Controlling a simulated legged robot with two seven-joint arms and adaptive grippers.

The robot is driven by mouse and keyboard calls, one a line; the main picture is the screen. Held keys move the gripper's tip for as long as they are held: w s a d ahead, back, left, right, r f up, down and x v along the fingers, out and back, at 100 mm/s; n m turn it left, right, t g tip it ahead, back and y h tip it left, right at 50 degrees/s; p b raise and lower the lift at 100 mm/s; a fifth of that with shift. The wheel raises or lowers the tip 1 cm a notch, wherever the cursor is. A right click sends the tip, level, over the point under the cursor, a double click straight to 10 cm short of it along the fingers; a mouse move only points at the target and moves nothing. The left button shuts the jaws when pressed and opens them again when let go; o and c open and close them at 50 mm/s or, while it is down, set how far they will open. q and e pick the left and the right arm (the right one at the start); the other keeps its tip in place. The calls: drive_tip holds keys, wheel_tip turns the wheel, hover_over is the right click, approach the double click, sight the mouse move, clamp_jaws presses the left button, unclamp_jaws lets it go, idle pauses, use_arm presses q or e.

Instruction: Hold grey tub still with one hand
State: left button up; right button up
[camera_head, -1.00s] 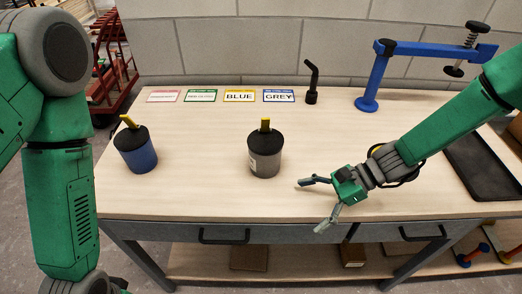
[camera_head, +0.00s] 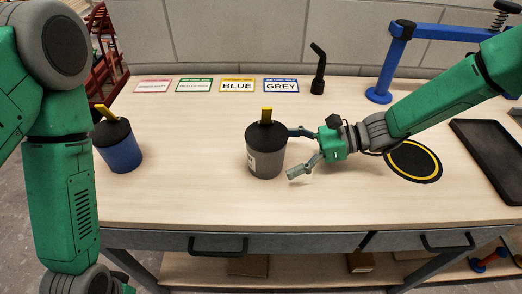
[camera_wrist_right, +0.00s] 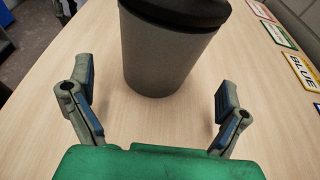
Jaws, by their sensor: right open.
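The grey tub (camera_head: 266,158) stands upright on the table, with a black lid and a yellow piece sticking up from it. It also shows in the right wrist view (camera_wrist_right: 160,60), ahead of the fingers and between their lines. My right gripper (camera_head: 296,153) is open just to the right of the tub, one finger behind and one in front of its right side. In the right wrist view my right gripper (camera_wrist_right: 157,105) shows a gap between fingertips and tub. My left arm comes in at the left; its gripper is out of view.
A blue tub (camera_head: 121,152) with a black lid and yellow piece stands at left. Label cards, among them GREY (camera_head: 281,85) and BLUE (camera_head: 237,86), lie at the back. A black bent-handled tool (camera_head: 318,72), a blue stand (camera_head: 385,70), a yellow-ringed black disc (camera_head: 414,162) and a dark tray (camera_head: 492,150) are nearby.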

sight(271, 157)
drive_tip(key=shift+f+b+x, duration=0.25)
drive_tip(key=shift+b+x, duration=0.5)
drive_tip(key=shift+x, duration=0.95)
drive_tip(key=shift+a, duration=0.75)
drive_tip(key=shift+d, duration=0.1)
drive_tip(key=c, duration=0.8)
drive_tip(key=shift+d, duration=0.35)
drive_tip(key=shift+c, duration=0.4)
drive_tip(key=shift+a, duration=0.2)
